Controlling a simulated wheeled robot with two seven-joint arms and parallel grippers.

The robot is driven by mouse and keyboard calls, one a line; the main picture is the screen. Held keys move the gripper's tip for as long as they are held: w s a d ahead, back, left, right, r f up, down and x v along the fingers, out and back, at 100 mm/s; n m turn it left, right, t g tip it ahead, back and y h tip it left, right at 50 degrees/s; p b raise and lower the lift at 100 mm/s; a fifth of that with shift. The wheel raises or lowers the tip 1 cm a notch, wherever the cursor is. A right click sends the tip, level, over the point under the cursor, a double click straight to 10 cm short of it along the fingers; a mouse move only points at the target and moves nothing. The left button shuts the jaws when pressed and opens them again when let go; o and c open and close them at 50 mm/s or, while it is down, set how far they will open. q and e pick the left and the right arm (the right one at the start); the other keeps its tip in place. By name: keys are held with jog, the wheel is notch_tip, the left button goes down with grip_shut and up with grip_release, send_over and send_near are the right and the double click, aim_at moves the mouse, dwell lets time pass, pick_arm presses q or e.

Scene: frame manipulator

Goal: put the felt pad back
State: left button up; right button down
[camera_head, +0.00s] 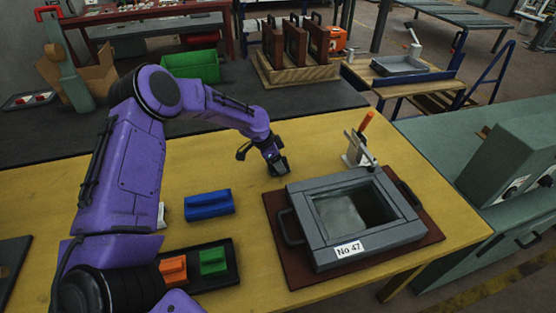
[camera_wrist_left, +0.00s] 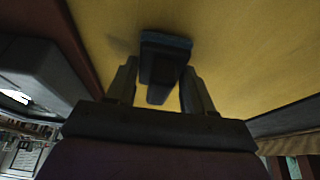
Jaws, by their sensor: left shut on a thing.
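My left gripper (camera_head: 277,167) is low over the yellow table, behind and left of the grey frame (camera_head: 352,218) marked "No 47". In the left wrist view the gripper (camera_wrist_left: 159,70) is shut on a dark block (camera_wrist_left: 165,43) with a bluish-grey wide end, close to the tabletop. I cannot tell from its dark surface whether it is the felt pad. A blue block (camera_head: 208,204) lies on the table left of the frame. An orange block (camera_head: 173,270) and a green block (camera_head: 213,261) sit in a black tray (camera_head: 233,280). My right gripper is not in view.
The frame lies on a brown board (camera_head: 293,271). A small clamp device with an orange handle (camera_head: 360,148) stands behind it. A green bin (camera_head: 192,66) is farther back. Yellow table between blue block and frame is clear.

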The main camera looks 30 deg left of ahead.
pick_arm(q)
jog(key=shift+f, duration=0.25)
jog(key=o, duration=1.1)
jog(key=shift+r, duration=0.35)
jog(key=v, duration=1.1)
jog(key=shift+s+r+b, duration=0.15)
jog(key=shift+r+b, duration=0.1)
jog(key=shift+b, duration=0.2)
jog(key=shift+a+r, duration=0.1)
jog(key=shift+a, duration=0.05)
